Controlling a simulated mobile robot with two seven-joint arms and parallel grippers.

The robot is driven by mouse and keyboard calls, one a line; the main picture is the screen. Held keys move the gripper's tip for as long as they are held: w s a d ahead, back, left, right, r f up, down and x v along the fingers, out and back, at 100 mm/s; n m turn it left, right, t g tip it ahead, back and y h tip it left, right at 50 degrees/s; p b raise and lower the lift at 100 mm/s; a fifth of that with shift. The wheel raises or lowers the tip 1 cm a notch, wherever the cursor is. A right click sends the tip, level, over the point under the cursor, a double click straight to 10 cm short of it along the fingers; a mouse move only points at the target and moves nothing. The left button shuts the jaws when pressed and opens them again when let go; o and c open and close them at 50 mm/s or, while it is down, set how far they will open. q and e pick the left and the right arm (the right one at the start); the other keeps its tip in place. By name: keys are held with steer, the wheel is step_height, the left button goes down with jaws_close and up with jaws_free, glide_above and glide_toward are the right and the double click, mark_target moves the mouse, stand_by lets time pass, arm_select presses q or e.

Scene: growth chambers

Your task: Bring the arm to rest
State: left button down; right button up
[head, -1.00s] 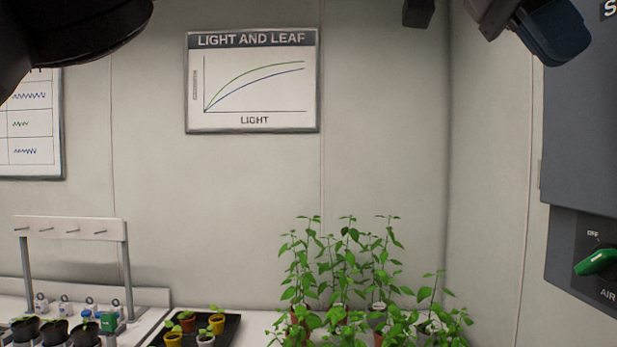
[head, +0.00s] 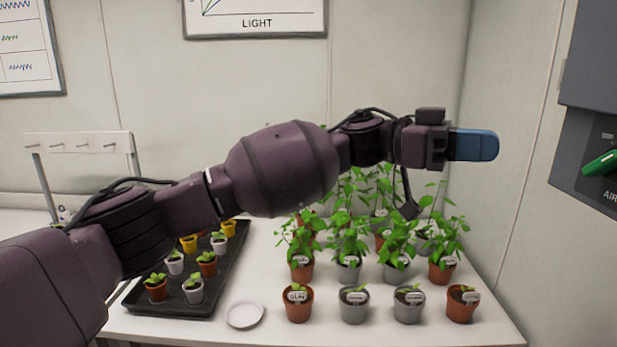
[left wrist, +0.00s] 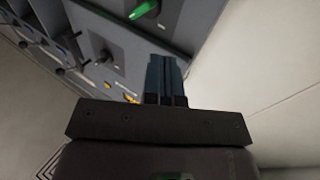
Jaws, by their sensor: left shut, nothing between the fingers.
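My left arm reaches across the head view from the lower left, above the bench and in front of the potted plants. Its left gripper (head: 474,145) has blue fingers that point right, towards the grey wall panel. In the left wrist view the two blue fingers (left wrist: 166,78) lie side by side, shut, with nothing between them. Behind them is the grey control panel (left wrist: 120,60), and I cannot see any contact with it. My right gripper is not in view.
The bench (head: 270,265) carries a black tray (head: 215,285) of small pots, a white saucer (head: 245,314) and rows of potted plants (head: 350,304), partly hidden by my arm. A panel with a green knob (head: 601,163) is on the right. A rack (head: 78,143) stands at the left.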

arm_select(q)
steer(key=w+a+f+n+t+h, duration=0.4)
steer(key=a+f+n+t, duration=0.2)
steer(key=f+t, duration=0.25)
steer(key=w+a+f+n+t+h, duration=0.4)
steer(key=a+f+n+t, duration=0.15)
steer(key=f+t, duration=0.3)
steer(key=a+f+n+t+y, duration=0.9)
steer(key=a+f+t+y, duration=0.2)
steer(key=a+f, duration=0.4)
steer(key=s+a+f+n+g+y, duration=0.1)
steer(key=s+a+f+n+y, duration=0.1)
steer(key=s+a+f+y, duration=0.55)
steer(key=s+a+f+n+g+y, duration=0.1)
steer(key=s+a+f+y, duration=0.3)
steer(key=f, duration=0.6)
steer(key=s+a+f+g+y, duration=0.1)
steer(key=s+a+f+g, duration=0.1)
steer(key=s+a+f, duration=0.2)
steer(key=s+a+f+g+y, duration=0.1)
steer(key=s+a+f, duration=0.4)
steer(key=s, duration=0.5)
steer(key=a+g, duration=0.1)
steer(key=a, duration=0.1)
steer(key=shift+s+a+f+g+b, duration=0.25)
steer(key=shift+a+g+b, duration=0.05)
steer(key=shift+a, duration=0.1)
